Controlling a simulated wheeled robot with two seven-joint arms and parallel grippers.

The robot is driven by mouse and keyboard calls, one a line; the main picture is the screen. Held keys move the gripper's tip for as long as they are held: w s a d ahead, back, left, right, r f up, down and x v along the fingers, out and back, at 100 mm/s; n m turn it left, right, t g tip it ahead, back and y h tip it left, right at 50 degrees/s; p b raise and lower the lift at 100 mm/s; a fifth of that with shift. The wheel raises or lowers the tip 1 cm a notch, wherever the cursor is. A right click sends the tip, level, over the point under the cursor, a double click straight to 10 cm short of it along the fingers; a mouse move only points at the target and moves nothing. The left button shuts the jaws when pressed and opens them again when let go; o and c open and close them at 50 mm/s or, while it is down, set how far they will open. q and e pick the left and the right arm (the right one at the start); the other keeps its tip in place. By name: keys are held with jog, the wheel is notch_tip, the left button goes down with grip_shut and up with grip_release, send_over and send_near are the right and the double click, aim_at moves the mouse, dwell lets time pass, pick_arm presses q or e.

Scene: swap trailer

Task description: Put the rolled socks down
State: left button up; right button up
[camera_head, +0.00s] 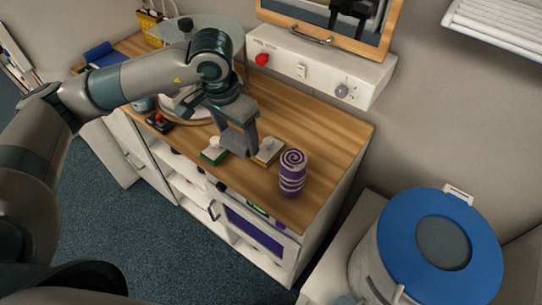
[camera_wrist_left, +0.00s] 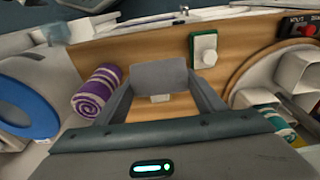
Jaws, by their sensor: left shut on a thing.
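The rolled socks (camera_head: 292,172), purple and white with a spiral end, stand upright on the wooden counter (camera_head: 330,142) near its right end. They also show in the left wrist view (camera_wrist_left: 96,92), left of the fingers and apart from them. My left gripper (camera_head: 240,140) is over the counter, left of the socks. My right gripper is not in view.
A yellow-based piece (camera_head: 267,151) and a green-based piece (camera_head: 213,153) with pale knobs are beside my left gripper. A round bin with a blue lid (camera_head: 408,232) stands right of the counter. A white panel (camera_head: 318,73) is at the back.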

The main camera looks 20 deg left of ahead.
pick_arm(q)
jog(key=shift+f, duration=0.3)
notch_tip(320, 180, down, 4)
jog(key=shift+f+p, duration=0.25)
jog(key=shift+p, duration=0.85)
jog(key=shift+f, duration=0.35)
jog(key=shift+f+p, duration=0.4)
jog(key=shift+f, duration=0.2)
notch_tip(320, 180, down, 3)
jog(key=shift+r+p, duration=0.1)
jog(key=shift+p, duration=0.4)
